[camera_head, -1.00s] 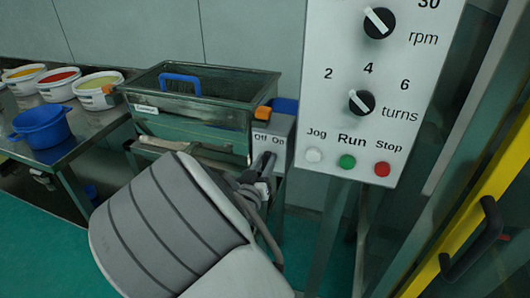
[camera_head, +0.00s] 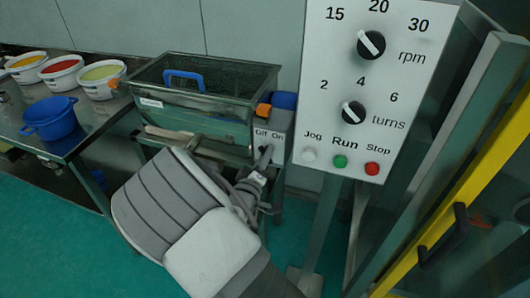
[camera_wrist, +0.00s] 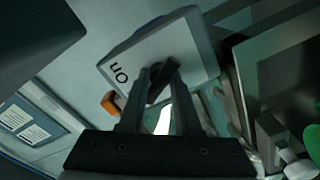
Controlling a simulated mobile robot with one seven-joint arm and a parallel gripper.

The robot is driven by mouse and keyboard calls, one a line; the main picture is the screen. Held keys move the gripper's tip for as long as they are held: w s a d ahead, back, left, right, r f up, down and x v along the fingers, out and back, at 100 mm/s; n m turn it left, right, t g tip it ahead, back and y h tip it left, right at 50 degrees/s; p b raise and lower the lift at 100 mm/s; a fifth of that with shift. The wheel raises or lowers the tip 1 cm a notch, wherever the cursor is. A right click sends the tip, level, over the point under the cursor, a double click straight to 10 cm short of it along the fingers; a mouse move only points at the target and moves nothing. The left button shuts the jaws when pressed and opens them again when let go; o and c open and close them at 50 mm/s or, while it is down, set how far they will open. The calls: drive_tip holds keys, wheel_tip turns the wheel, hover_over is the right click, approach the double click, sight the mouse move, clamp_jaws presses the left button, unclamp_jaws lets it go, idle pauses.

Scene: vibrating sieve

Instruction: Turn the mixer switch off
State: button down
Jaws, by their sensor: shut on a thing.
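A grey switch box (camera_head: 274,128) with Off and On labels is fixed at the right end of a metal tank with a mesh top (camera_head: 207,90). The box also shows close up in the wrist view (camera_wrist: 190,45), with the On label in sight and the Off label not visible. My gripper (camera_head: 265,157) is at the front of this box, just below the labels. In the wrist view my gripper (camera_wrist: 158,78) is shut on a dark switch lever (camera_wrist: 161,88) between its fingertips. The fingers partly hide the lever, so its exact setting is unclear.
A white control panel (camera_head: 375,90) with two knobs and Jog, Run and Stop buttons stands to the right. A yellow-framed door (camera_head: 480,180) is at far right. A blue pot (camera_head: 50,118) and several white tubs stand on the left table.

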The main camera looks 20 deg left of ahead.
idle(0.5)
drive_tip(key=c, duration=0.6)
unclamp_jaws()
drive_tip(key=s+d+p, duration=0.1)
drive_tip(key=s+d, duration=0.1)
drive_tip(key=s, duration=1.5)
drive_tip(key=shift+s+r, duration=0.15)
drive_tip(key=shift+r, duration=0.05)
